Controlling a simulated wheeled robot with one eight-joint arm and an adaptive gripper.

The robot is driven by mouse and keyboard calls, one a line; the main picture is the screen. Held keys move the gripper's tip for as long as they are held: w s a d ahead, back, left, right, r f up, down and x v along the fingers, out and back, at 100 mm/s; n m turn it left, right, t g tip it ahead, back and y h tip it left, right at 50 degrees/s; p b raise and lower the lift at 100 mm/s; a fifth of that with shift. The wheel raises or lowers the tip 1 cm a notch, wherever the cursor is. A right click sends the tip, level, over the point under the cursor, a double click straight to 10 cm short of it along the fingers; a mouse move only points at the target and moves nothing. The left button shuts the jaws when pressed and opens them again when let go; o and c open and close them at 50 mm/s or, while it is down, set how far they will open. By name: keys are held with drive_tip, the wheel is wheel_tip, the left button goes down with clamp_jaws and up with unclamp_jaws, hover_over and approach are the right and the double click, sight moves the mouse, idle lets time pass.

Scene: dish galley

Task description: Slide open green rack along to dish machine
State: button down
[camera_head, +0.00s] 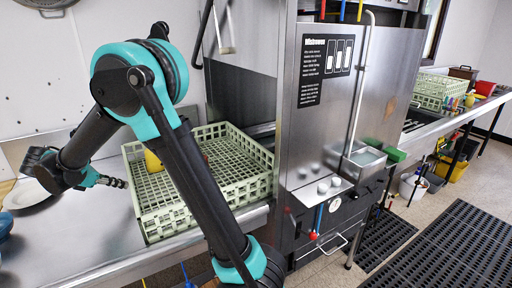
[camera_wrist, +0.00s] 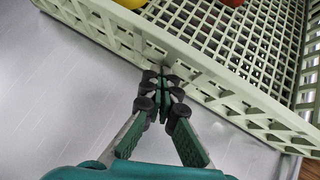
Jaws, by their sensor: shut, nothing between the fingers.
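The open pale green rack (camera_head: 243,198) sits on the steel counter, just left of the dish machine (camera_head: 308,150). My arm crosses in front of it and hides part of it. A yellow item (camera_head: 152,160) is inside; the wrist view also shows a red item (camera_wrist: 232,2) in it. My gripper (camera_head: 124,184) is at the rack's left side, low over the counter. In the wrist view my gripper (camera_wrist: 164,78) is shut and empty, its fingertips at the rack's outer wall (camera_wrist: 190,60). I cannot tell whether they touch it.
A white plate (camera_head: 28,194) and a blue dish (camera_head: 5,222) are on the counter at left. Another pale green rack (camera_head: 440,90) stands on the far counter right of the machine. Black mats (camera_head: 455,245) cover the floor at right.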

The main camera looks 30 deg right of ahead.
sight(251, 151)
drive_tip(key=shift+d, duration=24.55)
drive_tip(key=shift+a, duration=3.5)
drive_tip(key=a+r, duration=0.6)
drive_tip(key=r, duration=0.1)
